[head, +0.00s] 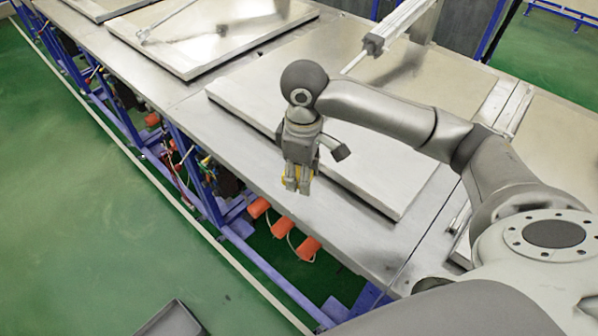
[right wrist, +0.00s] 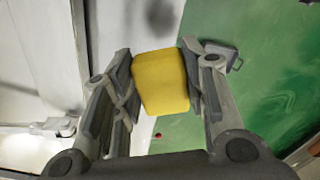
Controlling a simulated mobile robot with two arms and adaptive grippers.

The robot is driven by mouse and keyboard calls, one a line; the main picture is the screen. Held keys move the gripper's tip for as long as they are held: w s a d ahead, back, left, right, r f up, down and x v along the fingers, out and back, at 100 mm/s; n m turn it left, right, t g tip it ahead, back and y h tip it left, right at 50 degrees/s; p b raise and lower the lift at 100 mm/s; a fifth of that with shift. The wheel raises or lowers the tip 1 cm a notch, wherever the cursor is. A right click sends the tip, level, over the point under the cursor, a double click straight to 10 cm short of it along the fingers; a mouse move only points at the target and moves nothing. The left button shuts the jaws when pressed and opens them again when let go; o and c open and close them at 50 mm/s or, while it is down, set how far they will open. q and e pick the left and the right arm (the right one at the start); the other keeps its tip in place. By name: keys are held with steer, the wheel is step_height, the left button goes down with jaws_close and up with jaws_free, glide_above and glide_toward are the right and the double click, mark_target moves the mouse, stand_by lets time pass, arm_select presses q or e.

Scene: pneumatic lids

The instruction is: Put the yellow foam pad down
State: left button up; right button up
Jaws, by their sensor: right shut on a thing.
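The yellow foam pad (right wrist: 161,82) is a block with rounded edges, held between both fingers of my right gripper (right wrist: 160,85) in the right wrist view. In the head view my right gripper (head: 297,188) points down over the front edge of the metal bench. Only small yellow bits of the pad (head: 284,179) show there between the fingers; the rest is hidden. I cannot tell how high the pad is above the bench. My left gripper does not show.
The steel bench top (head: 330,223) carries a large raised lid (head: 390,184) just behind the gripper. Another lid (head: 215,40) lies farther back. A pneumatic cylinder (head: 385,32) stands at the back. Orange parts (head: 308,248) hang below the front edge. A grey tray (head: 172,318) is on the green floor.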

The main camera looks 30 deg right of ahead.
steer(key=w+d+f, duration=0.1)
steer(key=w+f, duration=0.1)
steer(key=w+d+f+p, duration=0.1)
steer(key=w+f, duration=0.1)
steer(key=w+d+f, duration=0.1)
steer(key=w+f, duration=0.1)
steer(key=shift+w+f+p, duration=0.25)
steer(key=shift+f+p, duration=0.1)
steer(key=shift+p, duration=0.05)
steer(key=shift+f+p, duration=0.35)
step_height(320, 180, down, 2)
steer(key=shift+f+p, duration=0.1)
steer(key=shift+p, duration=0.45)
steer(key=shift+w+f, duration=0.1)
steer(key=shift+f, duration=0.15)
steer(key=shift+f, duration=0.2)
steer(key=o, duration=0.9)
steer(key=shift+r, duration=0.15)
